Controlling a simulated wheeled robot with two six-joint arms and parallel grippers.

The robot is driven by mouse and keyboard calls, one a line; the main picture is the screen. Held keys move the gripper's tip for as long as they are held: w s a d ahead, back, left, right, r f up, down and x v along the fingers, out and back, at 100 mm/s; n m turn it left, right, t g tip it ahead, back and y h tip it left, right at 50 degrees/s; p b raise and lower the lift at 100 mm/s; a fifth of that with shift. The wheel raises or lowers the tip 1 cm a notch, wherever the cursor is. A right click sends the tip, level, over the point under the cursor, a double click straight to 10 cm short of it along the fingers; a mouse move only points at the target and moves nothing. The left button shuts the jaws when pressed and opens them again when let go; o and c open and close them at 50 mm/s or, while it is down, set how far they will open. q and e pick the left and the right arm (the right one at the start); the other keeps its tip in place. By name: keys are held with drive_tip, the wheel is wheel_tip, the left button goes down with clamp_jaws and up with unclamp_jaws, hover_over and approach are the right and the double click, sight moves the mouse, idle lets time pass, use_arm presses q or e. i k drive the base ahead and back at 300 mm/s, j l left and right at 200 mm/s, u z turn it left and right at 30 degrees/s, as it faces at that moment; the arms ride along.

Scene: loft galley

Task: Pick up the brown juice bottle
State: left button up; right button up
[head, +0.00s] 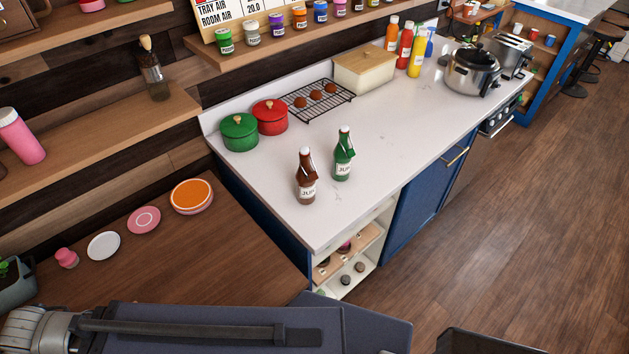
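The brown juice bottle (306,179) stands upright on the white counter near its front left corner. It has a white label and a swing-top style neck. A green juice bottle (343,157) of the same shape stands just to its right and slightly farther back, a small gap apart. Neither of my grippers shows in the head view. Nothing touches the brown bottle.
A green pot (239,132) and a red pot (270,116) stand behind the bottles, near a black cooling rack (341,96). A wooden table (215,250) with plates lies at left. Open shelves (345,262) sit below the counter. Counter right of the bottles is clear.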

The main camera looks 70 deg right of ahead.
sight(305, 190)
drive_tip(key=z, duration=1.7)
